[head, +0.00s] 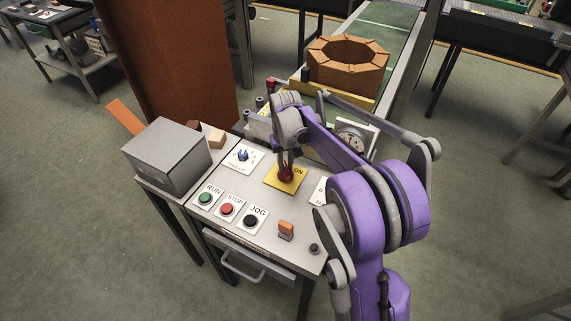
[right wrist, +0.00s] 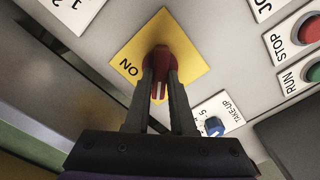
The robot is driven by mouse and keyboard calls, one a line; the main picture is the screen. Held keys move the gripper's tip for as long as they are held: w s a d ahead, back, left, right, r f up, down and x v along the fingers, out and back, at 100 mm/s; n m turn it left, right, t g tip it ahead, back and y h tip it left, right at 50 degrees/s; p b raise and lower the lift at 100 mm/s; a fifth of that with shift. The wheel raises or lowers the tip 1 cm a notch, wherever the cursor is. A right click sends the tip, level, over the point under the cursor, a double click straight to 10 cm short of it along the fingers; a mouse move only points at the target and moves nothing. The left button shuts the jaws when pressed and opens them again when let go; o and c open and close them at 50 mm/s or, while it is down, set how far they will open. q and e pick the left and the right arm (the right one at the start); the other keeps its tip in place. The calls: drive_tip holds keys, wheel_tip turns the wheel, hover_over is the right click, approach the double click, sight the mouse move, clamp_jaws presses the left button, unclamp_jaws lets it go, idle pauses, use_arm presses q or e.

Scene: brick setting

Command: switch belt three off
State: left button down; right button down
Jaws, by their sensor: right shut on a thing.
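A red rotary switch handle (head: 286,177) stands on a yellow square plate (head: 272,179) on the grey control desk. The letters ON show on the plate beside it. In the right wrist view the red handle (right wrist: 159,58) sits at the middle of the yellow plate (right wrist: 191,62), between my finger ends. My right gripper (head: 286,166) reaches down onto the handle and is shut on it; its fingers (right wrist: 160,85) also show in the right wrist view. They hide part of the handle, so its exact pointing is hard to read. My left gripper is out of view.
Green RUN (head: 205,199), red STOP (head: 226,208) and black JOG (head: 250,220) buttons line the desk's front. A blue TAKE-UP knob (head: 242,155) lies left of the plate, a grey box (head: 160,160) farther left.

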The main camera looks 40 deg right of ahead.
sight(285, 168)
idle(0.4)
drive_tip(key=c, duration=0.8)
unclamp_jaws()
drive_tip(key=shift+o, duration=0.2)
drive_tip(key=shift+r, duration=0.1)
wheel_tip(285, 168, up, 11)
drive_tip(key=shift+p, duration=0.4)
drive_tip(key=shift+a, duration=0.1)
